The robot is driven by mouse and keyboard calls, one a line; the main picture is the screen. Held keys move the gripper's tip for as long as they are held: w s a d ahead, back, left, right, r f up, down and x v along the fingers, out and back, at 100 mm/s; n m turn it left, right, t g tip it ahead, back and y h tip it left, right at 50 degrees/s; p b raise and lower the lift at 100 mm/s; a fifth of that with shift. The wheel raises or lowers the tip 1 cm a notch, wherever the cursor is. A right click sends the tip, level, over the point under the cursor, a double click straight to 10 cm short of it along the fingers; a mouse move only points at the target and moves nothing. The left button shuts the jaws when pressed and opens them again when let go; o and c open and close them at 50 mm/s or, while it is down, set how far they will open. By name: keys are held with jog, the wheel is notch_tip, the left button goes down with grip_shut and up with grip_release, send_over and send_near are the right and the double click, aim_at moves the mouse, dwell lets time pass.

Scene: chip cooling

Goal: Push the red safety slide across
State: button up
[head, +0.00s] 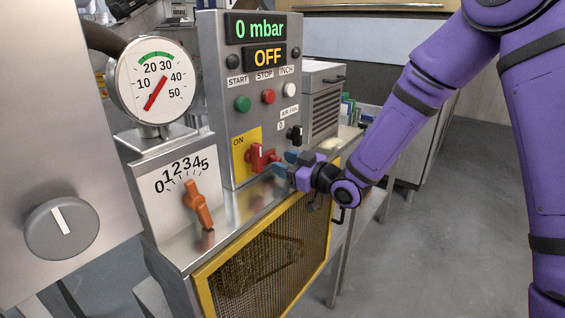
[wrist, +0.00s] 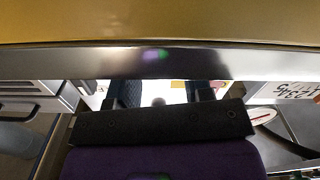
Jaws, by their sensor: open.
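The red safety slide (head: 257,158) sits low on the front of the grey control panel, beside a yellow plate (head: 241,148) marked ON. My gripper (head: 284,164) is just to its right, with its blue-grey fingers close to the slide's right end. I cannot tell whether they touch it. In the wrist view the two dark fingers (wrist: 161,94) are apart, with bright surface between them. The red slide does not show clearly there.
The panel (head: 217,95) has a display reading 0 mbar and OFF, with green, red and white buttons. A black knob (head: 294,134) is just above my gripper. An orange lever (head: 198,205) and a pressure gauge (head: 156,80) stand left. A yellow-framed mesh guard (head: 265,262) is below.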

jog(key=shift+w+a, duration=0.4)
jog(key=shift+a, duration=0.1)
grip_shut()
jog(key=shift+s+a, duration=0.85)
jog(key=shift+s, duration=0.25)
jog(key=shift+c, duration=0.3)
grip_release()
jog(key=shift+s, duration=0.1)
jog(key=shift+o, duration=0.3)
